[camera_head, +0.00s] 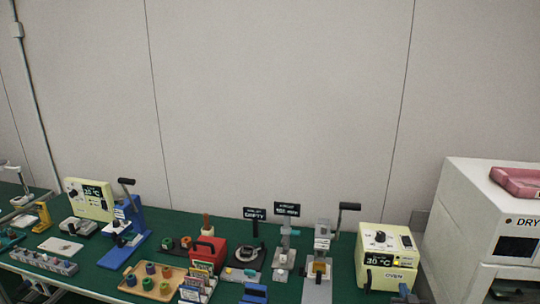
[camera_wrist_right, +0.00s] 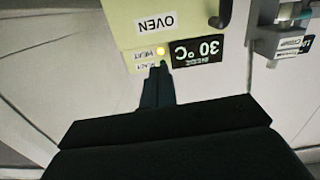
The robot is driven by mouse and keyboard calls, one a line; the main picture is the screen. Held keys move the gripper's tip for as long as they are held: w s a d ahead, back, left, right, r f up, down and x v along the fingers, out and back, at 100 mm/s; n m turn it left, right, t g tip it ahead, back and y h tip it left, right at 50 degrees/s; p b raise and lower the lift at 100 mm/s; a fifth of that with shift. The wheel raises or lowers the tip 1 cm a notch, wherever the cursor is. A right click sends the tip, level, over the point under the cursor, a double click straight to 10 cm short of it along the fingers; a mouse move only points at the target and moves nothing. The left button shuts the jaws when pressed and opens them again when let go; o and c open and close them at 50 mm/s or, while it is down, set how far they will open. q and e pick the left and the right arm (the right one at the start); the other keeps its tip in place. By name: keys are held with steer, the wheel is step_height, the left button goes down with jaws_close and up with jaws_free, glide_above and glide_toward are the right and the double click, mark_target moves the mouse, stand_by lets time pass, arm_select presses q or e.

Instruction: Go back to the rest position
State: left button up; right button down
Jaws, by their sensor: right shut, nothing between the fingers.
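My right gripper (camera_wrist_right: 161,72) is shut and empty in the right wrist view, its dark fingers pointing at the front of the cream oven (camera_wrist_right: 130,20). The oven appears upside down there, with a lit yellow lamp beside its 30 °C display (camera_wrist_right: 197,50). The fingertips overlap the small label by the lamp; I cannot tell if they touch the panel. In the head view the oven (camera_head: 388,241) stands at the right end of the green bench. A small dark part of the gripper (camera_head: 404,291) shows low at its front right. My left gripper is not in view.
A white dryer (camera_head: 462,217) with a pink tray (camera_head: 519,181) on top stands right of the oven. A lever press (camera_head: 321,262) stands close to its left. Several stands, a wooden tray (camera_head: 134,284) and a blue press (camera_head: 133,222) fill the bench leftward. The space above is clear.

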steer(key=s+a+f+g, duration=0.1)
steer(key=s+a+f, duration=0.1)
steer(key=s+a, duration=0.1)
steer(key=s+a+f+g+y, duration=0.1)
steer(key=s+a+f+g, duration=0.1)
steer(key=s+a, duration=0.1)
steer(key=s+a+f+n+g, duration=0.1)
steer(key=s+a+f, duration=0.1)
steer(key=s, duration=0.3)
steer(key=shift+a+f+g, duration=0.15)
steer(key=shift+a+g, duration=0.15)
steer(key=shift+a, duration=0.3)
steer(key=s+a+f+n+g+y, duration=0.15)
steer(key=s+a+g, duration=0.4)
steer(key=s, duration=0.75)
steer(key=s+a+n+g+y, duration=0.25)
steer(key=s+a, duration=0.65)
steer(key=s, duration=0.5)
step_height(320, 180, down, 25)
steer(key=w+a+g, duration=0.1)
steer(key=w+g, duration=0.1)
steer(key=s+f, duration=0.4)
steer(key=f, duration=0.7)
steer(key=s+f, duration=0.4)
steer(key=f, duration=0.8)
steer(key=shift+a+f+m+h, duration=0.25)
steer(key=shift+f+m+h, duration=0.05)
steer(key=shift+h, duration=0.1)
